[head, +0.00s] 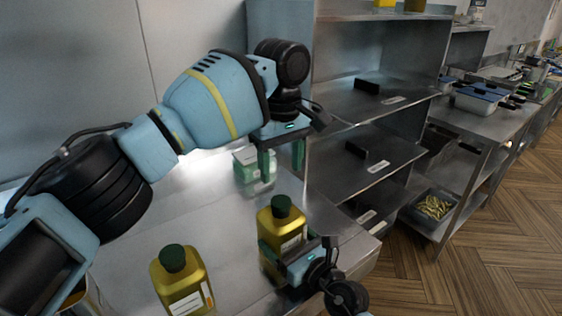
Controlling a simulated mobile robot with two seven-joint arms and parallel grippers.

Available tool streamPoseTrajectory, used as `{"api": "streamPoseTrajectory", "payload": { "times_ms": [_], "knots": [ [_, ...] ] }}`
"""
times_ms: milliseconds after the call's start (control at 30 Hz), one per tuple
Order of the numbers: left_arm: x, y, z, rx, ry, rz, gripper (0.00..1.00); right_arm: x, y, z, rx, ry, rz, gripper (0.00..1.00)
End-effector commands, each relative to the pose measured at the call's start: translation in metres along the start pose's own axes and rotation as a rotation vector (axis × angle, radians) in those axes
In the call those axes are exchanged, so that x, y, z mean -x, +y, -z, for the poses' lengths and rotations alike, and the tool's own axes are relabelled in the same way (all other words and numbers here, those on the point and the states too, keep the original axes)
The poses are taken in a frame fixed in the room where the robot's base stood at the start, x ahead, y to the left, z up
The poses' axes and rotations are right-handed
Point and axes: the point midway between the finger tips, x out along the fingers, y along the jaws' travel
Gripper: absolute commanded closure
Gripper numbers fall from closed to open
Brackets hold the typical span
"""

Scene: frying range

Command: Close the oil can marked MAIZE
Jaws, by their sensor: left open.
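A second yellow oil can (183,290) with a dark green cap (172,258) stands nearer, at the lower left. The labels are too small to read, so I cannot tell which can says MAIZE.
A pale translucent container (253,172) stands behind the left gripper's fingers. A steel shelf unit (368,155) rises at the right of the counter (232,238). Another metal can (88,300) is partly hidden by my left arm. Open wooden floor (475,250) lies to the right.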

Motion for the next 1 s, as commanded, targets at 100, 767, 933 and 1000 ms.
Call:
{"api": "streamPoseTrajectory", "payload": {
  "times_ms": [100,767,933,1000],
  "knots": [
    [0.001,0.000,0.000,0.168,0.000,0.000,0.43,0.000,0.000,0.000,-0.001,0.000,0.000,0.78],
    [0.003,-0.001,0.000,0.426,-0.001,0.001,0.43,0.000,0.000,0.000,-0.001,0.000,0.000,0.78],
    [-0.004,-0.001,0.001,0.425,-0.001,0.002,0.43,0.000,0.000,0.000,-0.001,0.000,0.000,0.78],
    [-0.011,-0.001,0.001,0.425,0.000,0.002,0.43,0.000,0.000,0.000,-0.001,0.000,0.000,0.78]
  ]
}}
